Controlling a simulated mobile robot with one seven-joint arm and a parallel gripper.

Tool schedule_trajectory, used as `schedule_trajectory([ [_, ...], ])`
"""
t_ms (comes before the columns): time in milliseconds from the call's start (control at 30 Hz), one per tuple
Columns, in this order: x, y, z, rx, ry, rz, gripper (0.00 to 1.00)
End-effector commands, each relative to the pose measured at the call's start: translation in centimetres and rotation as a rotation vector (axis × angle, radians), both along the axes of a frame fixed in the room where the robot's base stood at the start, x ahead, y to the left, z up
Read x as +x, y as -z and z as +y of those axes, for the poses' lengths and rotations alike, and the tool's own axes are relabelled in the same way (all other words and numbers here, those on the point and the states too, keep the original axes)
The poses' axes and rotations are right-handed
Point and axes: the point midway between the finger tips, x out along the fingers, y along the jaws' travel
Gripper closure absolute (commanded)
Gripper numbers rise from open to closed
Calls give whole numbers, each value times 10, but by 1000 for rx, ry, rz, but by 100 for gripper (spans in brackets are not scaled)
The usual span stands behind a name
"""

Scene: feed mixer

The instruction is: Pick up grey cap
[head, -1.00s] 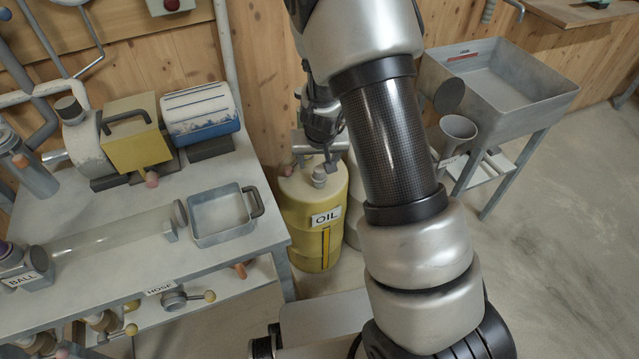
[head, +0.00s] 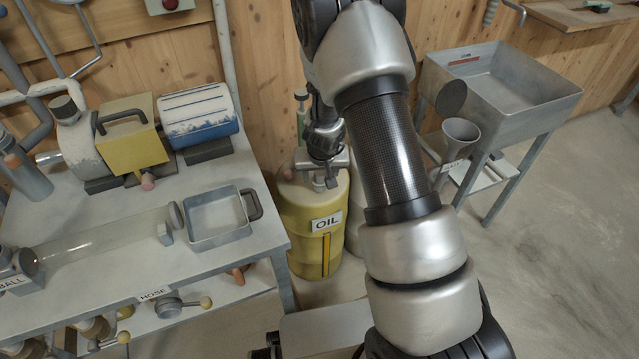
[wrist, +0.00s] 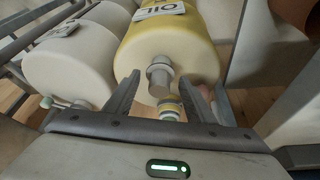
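The grey cap (wrist: 160,76) sits on top of the yellow oil barrel (head: 312,225), which has an OIL label. In the wrist view the cap stands between the two fingers of my gripper (wrist: 163,90), with a gap visible on each side. My gripper (head: 322,178) is open and holds nothing. In the head view it is low over the barrel top and largely hides the cap. I cannot tell from the wrist view exactly how deep the fingers reach beside the cap.
A pale barrel (wrist: 75,65) stands beside the yellow one. The workbench (head: 110,255) with a grey tray (head: 217,218) is to the left. A grey sink-like trough (head: 510,90) and a funnel (head: 460,138) are to the right. Open floor lies at the right.

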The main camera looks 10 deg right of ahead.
Motion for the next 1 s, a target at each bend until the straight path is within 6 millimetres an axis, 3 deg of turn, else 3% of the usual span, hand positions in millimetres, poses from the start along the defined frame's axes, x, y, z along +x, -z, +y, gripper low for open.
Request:
schedule_trajectory([
  [33, 0, 0, 0, 0, 0, 0, 59],
  [200, 0, 0, 0, 0, 0, 0, 88],
  [233, 0, 0, 0, 0, 0, 0, 89],
  [567, 0, -6, 0, 0, -1, -1, 89],
  [867, 0, -42, 0, -1, -2, -2, 89],
  [1000, -31, -34, 3, 2, 2, 2, 89],
])
